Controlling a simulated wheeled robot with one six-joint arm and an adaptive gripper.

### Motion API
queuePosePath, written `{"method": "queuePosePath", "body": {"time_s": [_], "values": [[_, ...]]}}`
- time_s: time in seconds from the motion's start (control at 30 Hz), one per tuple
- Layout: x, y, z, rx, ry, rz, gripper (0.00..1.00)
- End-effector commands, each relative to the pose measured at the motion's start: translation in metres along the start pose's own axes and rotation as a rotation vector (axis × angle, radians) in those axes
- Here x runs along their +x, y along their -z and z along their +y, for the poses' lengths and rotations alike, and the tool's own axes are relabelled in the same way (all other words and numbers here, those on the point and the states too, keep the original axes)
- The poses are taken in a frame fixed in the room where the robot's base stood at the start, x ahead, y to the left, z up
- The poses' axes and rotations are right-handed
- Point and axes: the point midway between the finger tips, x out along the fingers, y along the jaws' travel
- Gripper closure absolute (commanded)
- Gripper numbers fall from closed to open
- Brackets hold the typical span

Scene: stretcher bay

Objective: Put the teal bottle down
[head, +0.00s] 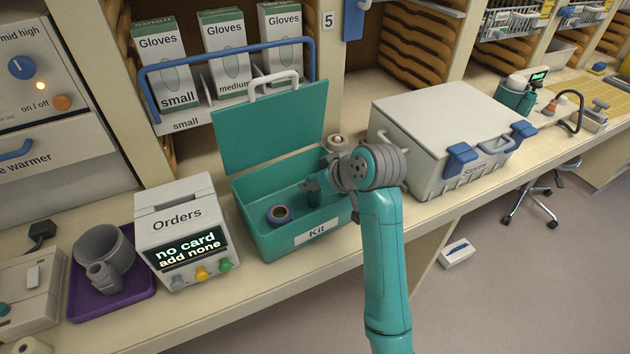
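My arm reaches from the bottom of the head view up to the open teal kit box (272,245) on the counter. My gripper (313,190) is over the right part of the box, low toward its inside, and mostly hidden by my wrist. A small dark teal piece shows at its end. I cannot tell whether this is a finger or part of the teal bottle. No teal bottle can be made out for certain. I cannot see whether the gripper is open or shut.
The box's raised lid (268,130) stands behind it. The orders display (182,235) reads "no card, add none". A purple tray (128,292) holds grey vessels at left. A large grey case (440,115) stands close on the right. Glove boxes (228,60) are behind. A narrow counter strip in front is clear.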

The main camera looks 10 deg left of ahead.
Motion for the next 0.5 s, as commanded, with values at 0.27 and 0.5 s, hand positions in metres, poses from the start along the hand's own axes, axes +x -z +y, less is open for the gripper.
{"method": "queuePosePath", "body": {"time_s": [0.27,0.5], "values": [[0.0011,-0.0012,0.0000,0.000,0.000,-0.001,0.33],[-0.0001,0.0002,0.0000,0.000,0.000,0.000,0.33]]}}
